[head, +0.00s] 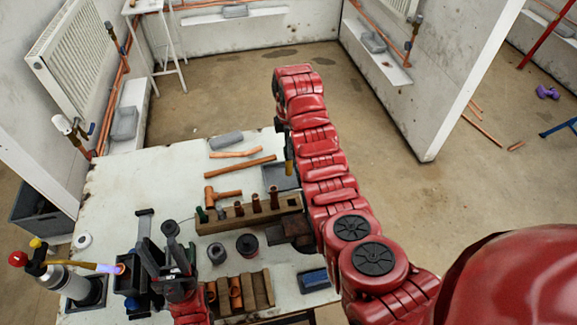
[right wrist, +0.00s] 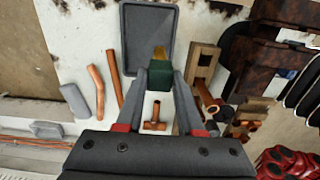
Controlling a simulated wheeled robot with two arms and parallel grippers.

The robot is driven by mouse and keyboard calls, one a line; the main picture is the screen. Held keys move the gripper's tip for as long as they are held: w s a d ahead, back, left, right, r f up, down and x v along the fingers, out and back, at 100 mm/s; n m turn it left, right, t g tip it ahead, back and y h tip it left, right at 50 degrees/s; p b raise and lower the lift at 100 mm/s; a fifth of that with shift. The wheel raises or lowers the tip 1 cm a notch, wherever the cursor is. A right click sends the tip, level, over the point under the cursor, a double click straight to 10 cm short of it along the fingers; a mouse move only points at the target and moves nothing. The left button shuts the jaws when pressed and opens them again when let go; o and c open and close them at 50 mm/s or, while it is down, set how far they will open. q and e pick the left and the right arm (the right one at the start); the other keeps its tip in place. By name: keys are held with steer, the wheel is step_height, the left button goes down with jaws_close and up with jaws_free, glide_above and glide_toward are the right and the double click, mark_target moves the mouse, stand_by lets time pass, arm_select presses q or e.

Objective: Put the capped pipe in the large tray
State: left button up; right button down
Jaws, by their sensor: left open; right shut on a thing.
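My right gripper (head: 288,152) is shut on the capped pipe, whose green cap (right wrist: 158,76) sits between the fingertips in the right wrist view. A brassy bit shows beyond the cap; the rest of the pipe is hidden. The large tray (right wrist: 134,20) is grey, shallow and seems empty. The held cap overlaps the tray's near end in the right wrist view; I cannot tell its height above it. In the head view the tray (head: 273,180) is partly hidden behind my right arm. My left gripper (head: 168,258) is open and empty over the bench's front left part.
The white bench (head: 130,180) carries a wooden rack (head: 236,222) with upright copper pieces, a copper tee (head: 222,196), loose copper pipes (head: 240,167), dark round pots (head: 247,245) and a blue block (head: 313,280). A torch bottle (head: 65,280) stands at the left front.

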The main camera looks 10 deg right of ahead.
steer(key=shift+s+f+p, duration=0.15)
steer(key=shift+f+p, duration=0.2)
steer(key=shift+f, duration=0.25)
steer(key=p, duration=0.2)
glide_above(289, 174)
steer(key=f, duration=0.2)
steer(key=w+f, duration=0.1)
steer(key=f, duration=0.1)
steer(key=shift+d, duration=0.15)
steer(key=shift+s+f, duration=0.1)
steer(key=shift+f, duration=0.3)
steer(key=c, duration=0.5)
jaws_free()
steer(key=shift+r, duration=0.2)
